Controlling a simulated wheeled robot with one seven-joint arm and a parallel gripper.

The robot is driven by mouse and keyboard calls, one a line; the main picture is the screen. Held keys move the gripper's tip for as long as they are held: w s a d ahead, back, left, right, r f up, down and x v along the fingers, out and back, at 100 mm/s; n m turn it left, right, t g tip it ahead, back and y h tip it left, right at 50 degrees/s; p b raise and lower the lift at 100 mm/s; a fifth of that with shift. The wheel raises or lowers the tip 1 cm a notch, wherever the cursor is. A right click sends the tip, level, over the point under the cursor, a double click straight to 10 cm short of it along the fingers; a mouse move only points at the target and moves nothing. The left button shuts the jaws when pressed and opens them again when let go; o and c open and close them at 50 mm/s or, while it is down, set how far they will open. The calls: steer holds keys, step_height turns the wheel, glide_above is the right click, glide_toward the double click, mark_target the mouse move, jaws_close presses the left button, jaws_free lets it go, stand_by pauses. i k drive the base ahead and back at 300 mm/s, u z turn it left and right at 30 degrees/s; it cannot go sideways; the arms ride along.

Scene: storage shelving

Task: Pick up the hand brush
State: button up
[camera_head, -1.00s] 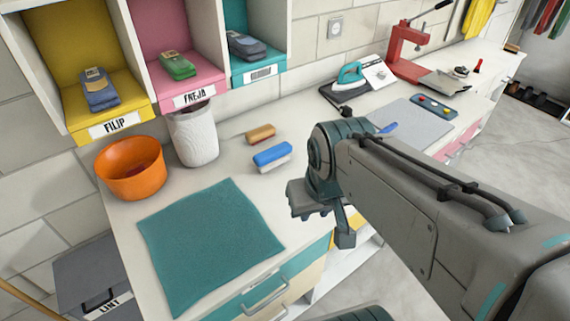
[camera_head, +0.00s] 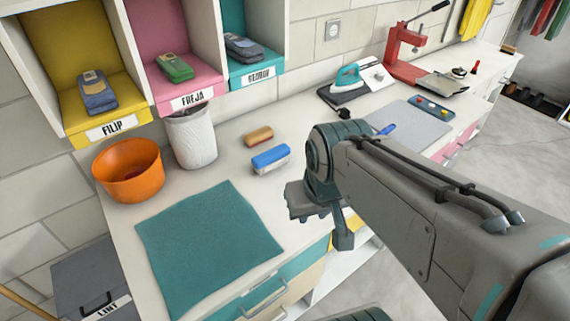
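Two brush-like things lie on the white counter in the head view. One is a blue block with a pale underside (camera_head: 271,158). The other, just behind it, is a smaller orange-brown block with a pale underside (camera_head: 258,136). I cannot tell for sure which is the hand brush. My gripper (camera_head: 338,232) hangs to the right of and nearer than both, by the counter's front edge, touching neither. One finger shows clearly, pointing down. The rest is seen edge-on, so its opening is unclear. Nothing shows held in it.
A teal mat (camera_head: 208,242) lies in front of the brushes. An orange bowl (camera_head: 130,180) and a white bin (camera_head: 192,140) stand to the left. Name-labelled cubbies (camera_head: 190,99) hang above. An iron (camera_head: 349,76), red press (camera_head: 402,55) and grey mat (camera_head: 412,122) are farther right.

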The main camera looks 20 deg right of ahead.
mark_target(273, 159)
steer(key=u, duration=3.1)
steer(key=k, duration=1.05)
steer(key=z, duration=1.85)
steer(key=i, duration=0.5)
steer(key=u, duration=0.05)
